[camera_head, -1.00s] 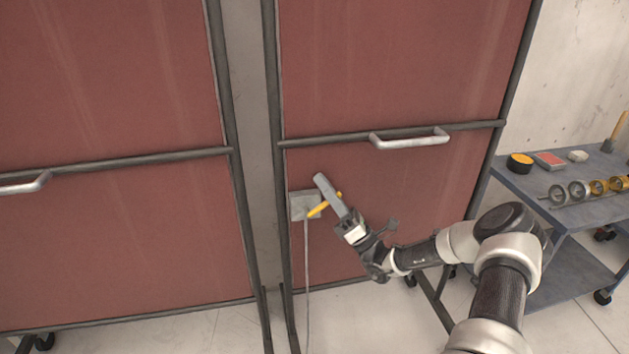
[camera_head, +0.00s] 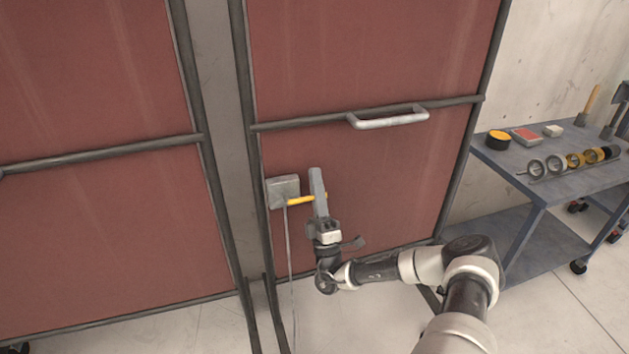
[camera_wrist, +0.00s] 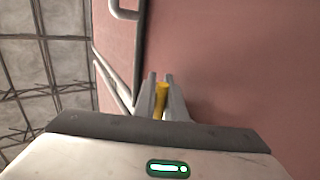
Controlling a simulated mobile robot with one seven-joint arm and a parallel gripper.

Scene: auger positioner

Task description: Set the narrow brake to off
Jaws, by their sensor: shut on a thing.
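A yellow lever (camera_head: 299,201) sticks out to the right from a grey box (camera_head: 283,188) on the red panel, nearly level and tilted slightly up. This looks like the brake; I cannot read any on or off mark. My gripper (camera_head: 317,182) is at the lever's outer end, with its grey fingers pointing up in the head view. In the wrist view my gripper (camera_wrist: 162,80) is shut on the yellow lever (camera_wrist: 161,98), which shows between the two fingers.
A grey cable (camera_head: 290,260) hangs from the box. A metal handle (camera_head: 388,118) sits on the panel's dark crossbar above my gripper. A blue-grey cart (camera_head: 560,187) with rings and small items stands at the right. Bare floor lies below the panel.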

